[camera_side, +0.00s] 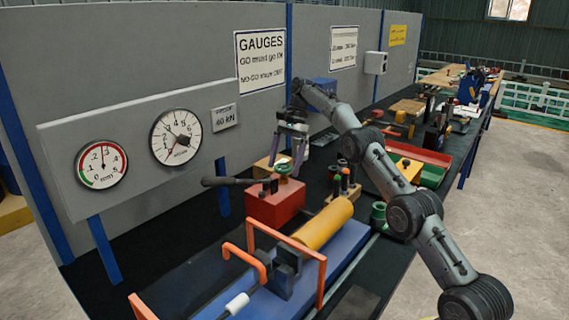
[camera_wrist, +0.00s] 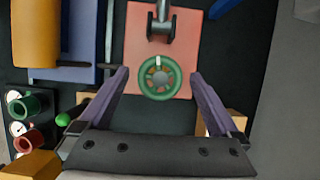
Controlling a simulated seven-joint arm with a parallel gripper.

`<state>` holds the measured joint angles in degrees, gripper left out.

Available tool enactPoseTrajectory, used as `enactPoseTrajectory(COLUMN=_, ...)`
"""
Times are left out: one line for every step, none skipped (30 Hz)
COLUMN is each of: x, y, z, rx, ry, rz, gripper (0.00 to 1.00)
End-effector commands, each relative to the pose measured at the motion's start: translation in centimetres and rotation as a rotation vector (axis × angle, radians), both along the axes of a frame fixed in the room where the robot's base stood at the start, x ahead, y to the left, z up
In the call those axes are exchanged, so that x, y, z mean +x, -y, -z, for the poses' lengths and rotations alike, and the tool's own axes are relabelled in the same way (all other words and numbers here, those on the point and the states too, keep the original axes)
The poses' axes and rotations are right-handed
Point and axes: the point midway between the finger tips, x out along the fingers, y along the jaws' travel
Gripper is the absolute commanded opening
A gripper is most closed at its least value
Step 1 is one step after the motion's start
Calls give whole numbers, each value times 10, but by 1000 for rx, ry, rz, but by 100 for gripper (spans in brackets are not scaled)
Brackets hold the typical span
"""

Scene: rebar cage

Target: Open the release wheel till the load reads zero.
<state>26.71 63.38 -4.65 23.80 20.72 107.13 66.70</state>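The green release wheel (camera_wrist: 160,77) has a pale mark on its rim and sits on the red pump block (camera_wrist: 185,28). In the side view the wheel (camera_side: 284,169) shows on top of the red block (camera_side: 276,207). My gripper (camera_side: 296,150) is above and just behind the wheel, pointing down. In the wrist view my gripper (camera_wrist: 159,74) is open, its purple fingers apart on either side of the wheel, with nothing held. The larger load dial (camera_side: 176,137) is on the grey panel; its exact reading is too small to tell.
A smaller red-and-green dial (camera_side: 101,164) is left of the load dial. A dark lever (camera_side: 232,182) sticks out left from the red block. A yellow cylinder (camera_side: 322,223) and orange frame (camera_side: 300,255) stand in front. Tools in a wooden stand (camera_side: 343,187) are close at the right.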

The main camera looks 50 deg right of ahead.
Motion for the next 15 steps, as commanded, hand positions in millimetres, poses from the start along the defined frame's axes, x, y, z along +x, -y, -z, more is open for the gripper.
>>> enactPoseTrajectory(x=0, y=0, z=1, rx=1, ry=-1, rz=1, gripper=100)
enactPoseTrajectory(x=0, y=0, z=1, rx=1, ry=-1, rz=1, gripper=100)
enactPoseTrajectory(x=0, y=0, z=1, rx=1, ry=-1, rz=1, gripper=100)
enactPoseTrajectory(x=0, y=0, z=1, rx=1, ry=-1, rz=1, gripper=100)
enactPoseTrajectory(x=0, y=0, z=1, rx=1, ry=-1, rz=1, gripper=100)
enactPoseTrajectory(x=0, y=0, z=1, rx=1, ry=-2, rz=1, gripper=100)
enactPoseTrajectory(x=0, y=0, z=1, rx=1, ry=-2, rz=1, gripper=100)
enactPoseTrajectory(x=0, y=0, z=1, rx=2, ry=-2, rz=3, gripper=100)
enactPoseTrajectory(x=0, y=0, z=1, rx=2, ry=-3, rz=7, gripper=100)
enactPoseTrajectory(x=0, y=0, z=1, rx=2, ry=-3, rz=12, gripper=100)
enactPoseTrajectory(x=0, y=0, z=1, rx=2, ry=-2, rz=18, gripper=100)
enactPoseTrajectory(x=-1, y=0, z=1, rx=2, ry=-2, rz=28, gripper=100)
enactPoseTrajectory(x=-1, y=0, z=1, rx=2, ry=-3, rz=38, gripper=100)
enactPoseTrajectory(x=-1, y=0, z=0, rx=1, ry=-2, rz=51, gripper=100)
enactPoseTrajectory(x=-1, y=0, z=0, rx=2, ry=-3, rz=72, gripper=100)
